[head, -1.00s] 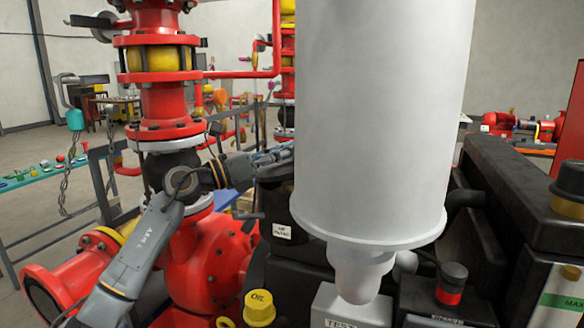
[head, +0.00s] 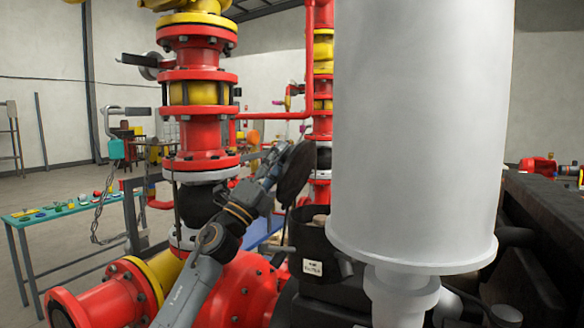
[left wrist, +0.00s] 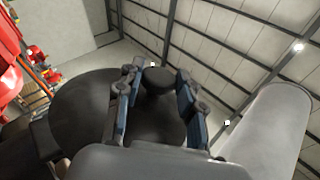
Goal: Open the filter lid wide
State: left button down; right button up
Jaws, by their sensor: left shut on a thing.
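The black round filter lid (head: 297,172) stands tilted up steeply above the black filter housing (head: 305,243), which carries a white label. The housing's top is uncovered at the near side, and something brownish shows inside. My left gripper (head: 278,156) is at the lid's upper left. In the left wrist view the lid (left wrist: 75,105) fills the middle as a dark disc, and the gripper's fingers (left wrist: 160,82) are on both sides of its black knob (left wrist: 158,76), shut on it. My right gripper is in neither view.
A large white cylinder (head: 415,130) stands just right of the housing and hides what is behind it. Red and yellow piping (head: 200,95) rises on the left, behind my left arm. A teal bench (head: 75,211) with small parts is further left.

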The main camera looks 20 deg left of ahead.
pick_arm(q)
jog(key=a+f+n+y+b, duration=0.2)
jog(key=a+n+y, duration=0.2)
jog(key=n+y, duration=0.5)
jog(key=a+f+n+y+b, duration=0.1)
jog(key=a+n+y, duration=0.3)
jog(key=n+y, duration=0.5)
jog(key=shift+w+f+n+g+y+b, duration=0.15)
jog(key=shift+f+n+g+y+b, duration=0.25)
jog(key=shift+n, duration=1)
jog(key=shift+f, duration=0.1)
jog(key=c, duration=0.8)
grip_release()
jog(key=v, duration=1.2)
